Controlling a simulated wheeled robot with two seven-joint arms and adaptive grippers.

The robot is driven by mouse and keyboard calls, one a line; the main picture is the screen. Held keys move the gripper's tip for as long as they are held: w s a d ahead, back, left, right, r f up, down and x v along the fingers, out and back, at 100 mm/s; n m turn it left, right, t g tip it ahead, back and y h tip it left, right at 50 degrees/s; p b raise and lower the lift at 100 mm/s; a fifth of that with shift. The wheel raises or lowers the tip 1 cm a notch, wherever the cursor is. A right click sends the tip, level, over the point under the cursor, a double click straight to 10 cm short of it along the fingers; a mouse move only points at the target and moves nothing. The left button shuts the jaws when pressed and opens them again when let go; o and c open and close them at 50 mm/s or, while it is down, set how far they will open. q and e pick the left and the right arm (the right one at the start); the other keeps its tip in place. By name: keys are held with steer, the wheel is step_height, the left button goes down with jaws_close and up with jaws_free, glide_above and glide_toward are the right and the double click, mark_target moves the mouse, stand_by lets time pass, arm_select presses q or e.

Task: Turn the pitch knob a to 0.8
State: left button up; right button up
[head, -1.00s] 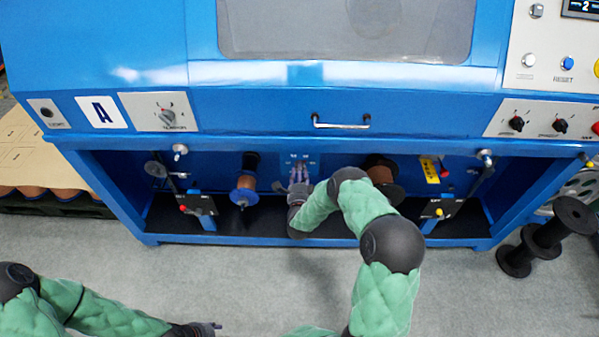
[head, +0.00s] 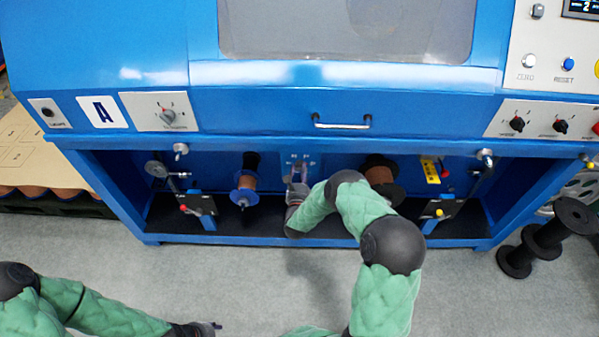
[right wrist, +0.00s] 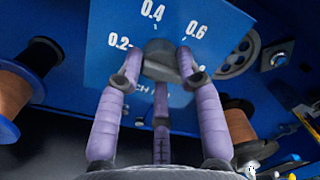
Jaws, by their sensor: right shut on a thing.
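The pitch knob (right wrist: 160,60) is a grey dial on a blue panel (right wrist: 108,75), with 0.2, 0.4 and 0.6 printed around it and part of a label below. No 0.8 mark shows, and I cannot tell where the knob points. My right gripper (right wrist: 160,70) is shut on the knob, its purple fingers around it. In the head view my right gripper (head: 298,173) reaches this small panel (head: 302,158) inside the machine's lower bay. My left gripper (head: 212,327) is low at the bottom edge, away from the machine; its jaws are too small to judge.
Copper spools flank the panel, one left (head: 246,181) and one right (head: 380,175). The blue frame (head: 330,146) runs above the bay. Black reels (head: 530,245) stand on the floor at right. The grey floor before the machine is otherwise clear.

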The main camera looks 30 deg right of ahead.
steer(key=shift+d+r, duration=0.2)
steer(key=shift+d, duration=0.2)
steer(key=o, duration=1.1)
steer(key=shift+o, duration=0.2)
steer(key=shift+f, duration=0.15)
steer(key=shift+a, duration=0.15)
steer(key=v, duration=1.2)
steer(key=shift+w, duration=0.1)
